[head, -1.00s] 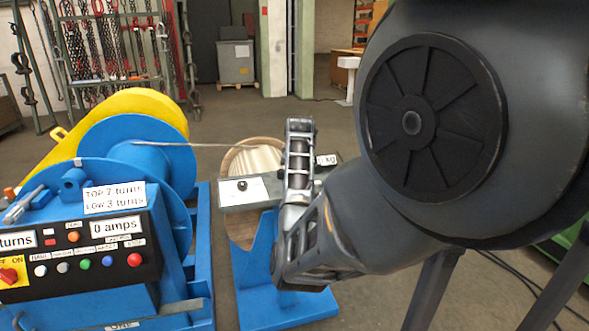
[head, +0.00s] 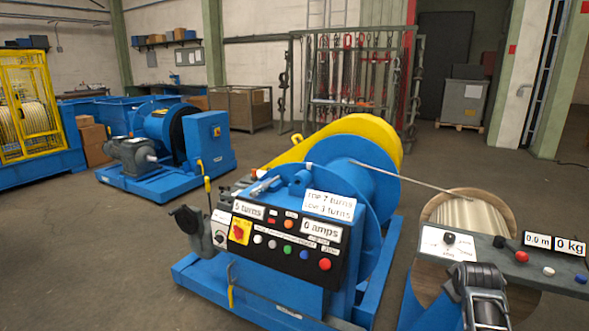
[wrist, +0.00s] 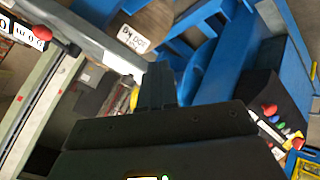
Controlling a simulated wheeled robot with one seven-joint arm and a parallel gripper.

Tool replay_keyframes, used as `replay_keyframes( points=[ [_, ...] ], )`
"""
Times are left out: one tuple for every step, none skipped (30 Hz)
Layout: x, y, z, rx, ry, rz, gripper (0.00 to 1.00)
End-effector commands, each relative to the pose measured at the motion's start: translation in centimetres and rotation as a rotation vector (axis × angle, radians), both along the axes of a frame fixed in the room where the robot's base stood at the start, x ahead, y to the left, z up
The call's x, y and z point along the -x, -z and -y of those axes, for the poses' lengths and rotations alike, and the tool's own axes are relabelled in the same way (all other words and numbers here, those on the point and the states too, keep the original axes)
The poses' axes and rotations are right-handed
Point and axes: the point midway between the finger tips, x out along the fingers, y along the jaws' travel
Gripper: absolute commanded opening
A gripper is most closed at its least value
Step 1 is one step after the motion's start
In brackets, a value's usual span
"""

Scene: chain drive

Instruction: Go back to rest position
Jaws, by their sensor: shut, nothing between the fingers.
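My gripper (wrist: 157,85) shows in the wrist view as dark fingers closed together, with nothing between them. It is clear of the surfaces around it. In the head view, a grey part of my arm (head: 485,295) shows at the bottom right, in front of the drum stand; the fingertips cannot be made out there. The blue winch (head: 340,200) with its black control panel (head: 285,243) stands in the middle. Its panel labels read "5 turns" and "0 amps". A rope runs from it to the wooden drum (head: 470,208) on the right.
A grey control box (head: 540,275) with "0.0 m" and "0 kg" displays stands close by my arm. A blue machine (head: 165,150) and a yellow cage (head: 30,95) are at the left. A chain rack (head: 350,75) stands behind. The floor (head: 110,265) at front left is clear.

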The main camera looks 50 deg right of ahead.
Motion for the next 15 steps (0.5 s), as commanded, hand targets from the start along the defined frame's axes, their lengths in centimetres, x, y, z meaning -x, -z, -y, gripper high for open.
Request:
replay_keyframes(
  points=[
    [-1.1,1.1,-2.6,0.016,-0.042,0.006,0.0],
    [-1.7,1.5,-4.0,0.028,-0.065,0.015,0.0],
    [-2.4,1.9,-5.8,0.043,-0.093,0.03,0.0],
    [-2.9,2.3,-7.1,0.054,-0.115,0.04,0.0],
    [-3.4,2.5,-8.5,0.063,-0.138,0.054,0.0],
    [-3.9,2.8,-10.4,0.074,-0.169,0.071,0.0],
    [-4.2,3.0,-11.9,0.082,-0.192,0.084,0.0],
    [-4.5,3.2,-13.3,0.088,-0.215,0.1,0.0],
    [-4.9,3.3,-15.3,0.095,-0.248,0.122,0.0],
    [-5.1,3.3,-16.7,0.099,-0.271,0.139,0.0],
    [-5.3,3.4,-18.2,0.101,-0.295,0.156,0.0],
    [-5.4,3.4,-20.2,0.104,-0.328,0.182,0.0],
    [-5.5,3.3,-21.7,0.104,-0.352,0.202,0.0],
    [-5.5,3.2,-23.2,0.104,-0.376,0.221,0.0],
    [-5.4,3.0,-25.1,0.102,-0.407,0.248,0.0]
  ],
)
